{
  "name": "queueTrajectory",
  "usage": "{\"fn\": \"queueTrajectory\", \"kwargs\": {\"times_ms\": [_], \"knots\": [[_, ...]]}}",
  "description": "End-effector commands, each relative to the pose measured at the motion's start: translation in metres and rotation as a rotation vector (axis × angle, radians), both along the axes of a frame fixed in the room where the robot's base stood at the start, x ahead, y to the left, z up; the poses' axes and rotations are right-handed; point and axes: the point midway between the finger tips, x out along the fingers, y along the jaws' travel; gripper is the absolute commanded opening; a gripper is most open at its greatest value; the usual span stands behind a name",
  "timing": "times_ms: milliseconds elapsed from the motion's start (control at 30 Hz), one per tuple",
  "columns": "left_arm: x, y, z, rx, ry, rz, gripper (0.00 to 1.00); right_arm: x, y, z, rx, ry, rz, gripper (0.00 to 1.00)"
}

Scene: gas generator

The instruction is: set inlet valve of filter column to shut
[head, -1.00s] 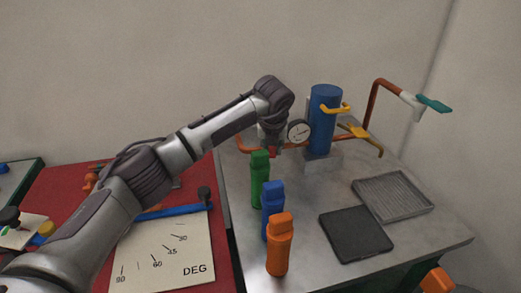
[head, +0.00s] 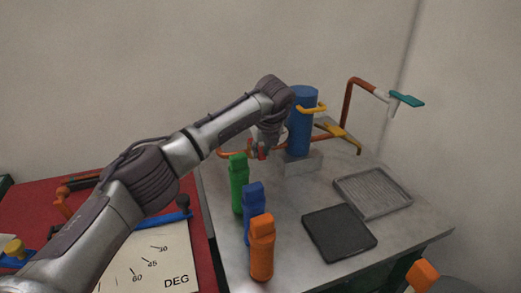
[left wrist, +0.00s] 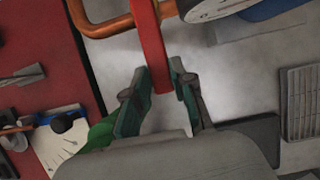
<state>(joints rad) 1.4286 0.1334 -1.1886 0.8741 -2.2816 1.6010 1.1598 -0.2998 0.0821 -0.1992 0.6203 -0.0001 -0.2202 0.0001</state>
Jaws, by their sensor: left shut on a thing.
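The blue filter column (head: 301,122) stands upright on a grey block at the back of the grey table. An orange-brown pipe (head: 228,154) runs to its left side. A red valve handle (left wrist: 152,40) lies by this pipe. My left gripper (head: 259,151) is at the pipe, left of the column. In the left wrist view its green fingers (left wrist: 160,76) are shut on the red handle, one on each side. The handle runs up past the pipe (left wrist: 110,26). In the head view the gripper hides most of the handle and much of the round gauge. A rim of the gauge (left wrist: 215,8) shows in the wrist view.
Green (head: 238,184), blue (head: 254,213) and orange (head: 262,248) bottles stand in a row in front of the gripper. A dark flat pad (head: 339,232) and a ribbed grey tray (head: 372,192) lie to the right.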

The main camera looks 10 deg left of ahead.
Motion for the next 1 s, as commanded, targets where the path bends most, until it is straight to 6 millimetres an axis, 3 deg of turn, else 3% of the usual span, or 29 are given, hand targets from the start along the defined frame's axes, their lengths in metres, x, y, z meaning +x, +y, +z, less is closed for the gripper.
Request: {"fn": "queueTrajectory", "kwargs": {"times_ms": [133,167,300,667,1000], "knots": [[0.001,0.000,0.002,-0.003,-0.006,0.002,0.00,0.000,0.000,0.000,0.000,0.000,0.000,0.40],[0.001,0.000,0.002,-0.003,-0.006,0.002,0.29,0.000,0.000,0.000,0.000,0.000,0.000,0.40],[0.001,0.000,0.002,-0.002,-0.004,0.002,0.50,0.000,0.000,0.000,0.000,0.000,0.000,0.40],[-0.001,-0.001,0.006,-0.002,-0.002,0.000,0.50,-0.001,0.003,0.000,0.004,0.001,0.000,0.40],[-0.022,-0.013,0.066,-0.002,-0.007,-0.001,0.50,0.000,0.002,0.000,0.002,0.000,0.000,0.40]]}}
